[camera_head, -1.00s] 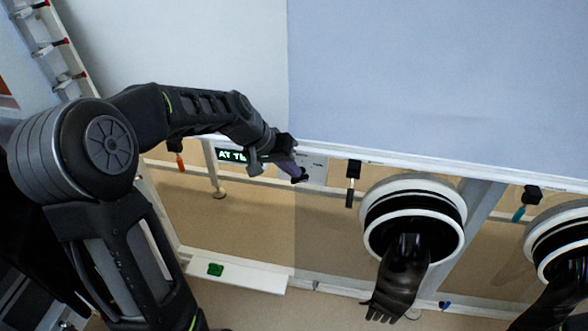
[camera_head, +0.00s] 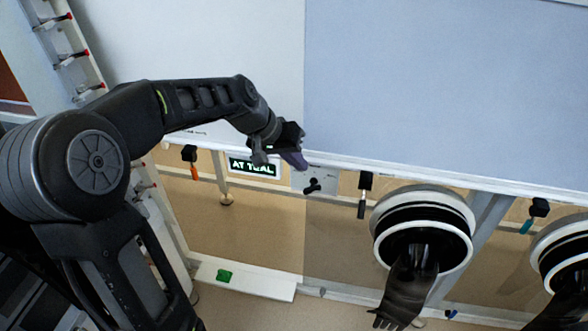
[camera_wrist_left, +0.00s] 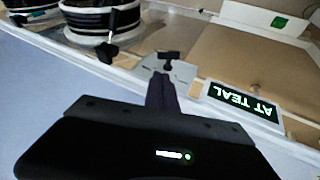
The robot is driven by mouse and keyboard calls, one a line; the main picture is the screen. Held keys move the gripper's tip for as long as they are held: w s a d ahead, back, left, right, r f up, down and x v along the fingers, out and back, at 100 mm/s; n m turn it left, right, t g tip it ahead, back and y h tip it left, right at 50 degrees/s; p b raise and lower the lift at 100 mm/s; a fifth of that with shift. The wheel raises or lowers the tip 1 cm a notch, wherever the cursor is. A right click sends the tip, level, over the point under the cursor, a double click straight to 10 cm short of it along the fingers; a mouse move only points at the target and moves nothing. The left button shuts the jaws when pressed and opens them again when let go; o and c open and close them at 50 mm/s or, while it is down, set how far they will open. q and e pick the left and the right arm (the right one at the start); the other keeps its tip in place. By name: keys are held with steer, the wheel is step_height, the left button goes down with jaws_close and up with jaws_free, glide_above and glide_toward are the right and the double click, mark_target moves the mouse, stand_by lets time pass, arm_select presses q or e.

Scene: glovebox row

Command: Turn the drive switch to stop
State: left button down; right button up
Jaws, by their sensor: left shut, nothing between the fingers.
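The drive switch (camera_head: 313,186) is a small black knob on a pale plate, just right of a lit display reading "AT TEAL" (camera_head: 254,167). In the left wrist view the switch (camera_wrist_left: 168,60) stands beyond my fingertips, and the display (camera_wrist_left: 242,102) is to its right. The plate's markings are too small to read. My left gripper (camera_head: 294,159) is shut and empty, just above and left of the switch in the head view. The knob looks clear of the fingers. My right gripper is out of view.
A round glove port (camera_head: 378,222) with a hanging black glove is right of the switch; another port is at the right edge. Black hooks with an orange-tipped tool (camera_head: 194,172) and a teal-tipped tool (camera_head: 526,227) hang along the rail.

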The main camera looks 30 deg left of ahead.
arm_select(q)
step_height(320, 180, up, 5)
steer(key=s+d, duration=0.1)
steer(key=d, duration=0.1)
steer(key=shift+d+r, duration=0.2)
steer(key=shift+d, duration=0.05)
steer(key=shift+s, duration=0.1)
